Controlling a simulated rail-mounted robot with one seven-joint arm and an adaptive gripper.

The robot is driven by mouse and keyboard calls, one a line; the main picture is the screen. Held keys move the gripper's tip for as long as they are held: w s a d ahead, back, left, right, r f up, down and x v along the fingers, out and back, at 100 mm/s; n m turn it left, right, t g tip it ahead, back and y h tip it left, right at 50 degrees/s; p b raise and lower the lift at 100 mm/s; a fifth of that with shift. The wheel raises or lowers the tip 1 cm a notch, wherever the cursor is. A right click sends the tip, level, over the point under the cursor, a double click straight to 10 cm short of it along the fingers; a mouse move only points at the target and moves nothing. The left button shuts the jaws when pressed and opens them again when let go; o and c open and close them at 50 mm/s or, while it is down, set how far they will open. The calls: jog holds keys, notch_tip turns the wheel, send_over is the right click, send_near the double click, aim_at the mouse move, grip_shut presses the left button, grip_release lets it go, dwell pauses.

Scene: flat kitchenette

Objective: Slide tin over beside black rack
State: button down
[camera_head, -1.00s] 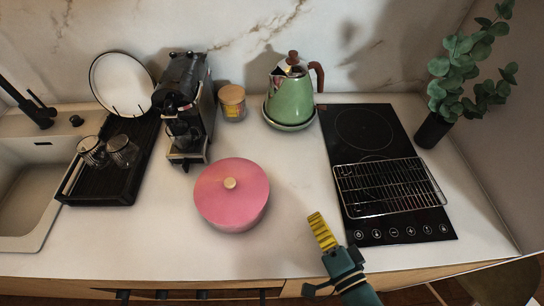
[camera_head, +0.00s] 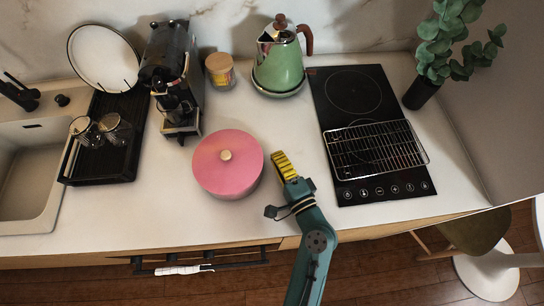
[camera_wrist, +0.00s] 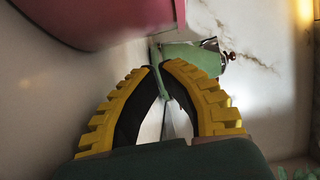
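The tin (camera_head: 220,70) is a small round container with a wooden lid and a yellow label. It stands upright at the back of the white counter, between the coffee machine and the green kettle. The black rack (camera_head: 126,172) is a low dish rack by the sink, holding two glasses and a white plate. My gripper (camera_head: 280,158) has yellow ridged fingers and is low over the counter, right of the pink pot and well in front of the tin. In the wrist view its fingers (camera_wrist: 160,68) are a narrow gap apart, with nothing held. I cannot make out the tin there.
The pink pot (camera_head: 228,174) stands in the middle front. The coffee machine (camera_head: 172,80) stands between tin and rack. The green kettle (camera_head: 278,68) is right of the tin. A wire grate (camera_head: 375,147) lies on the black hob (camera_head: 352,92). Counter between pot and kettle is clear.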

aim_at(205, 173)
jog(key=shift+s+a, duration=0.25)
jog(key=shift+a, duration=0.5)
jog(key=s+a+p, duration=0.1)
jog(key=a+p, duration=0.1)
jog(key=a, duration=0.3)
jog(key=s+a+p, duration=0.1)
jog(key=a+p, duration=0.1)
jog(key=a, duration=0.4)
jog(key=s+a+p, duration=0.1)
jog(key=a+p, duration=0.1)
jog(key=a, duration=0.4)
jog(key=shift+s+r, duration=0.1)
jog(key=shift+r, duration=0.1)
jog(key=shift+a+f, duration=0.15)
jog(key=shift+a, duration=0.05)
jog(key=shift+d, duration=0.1)
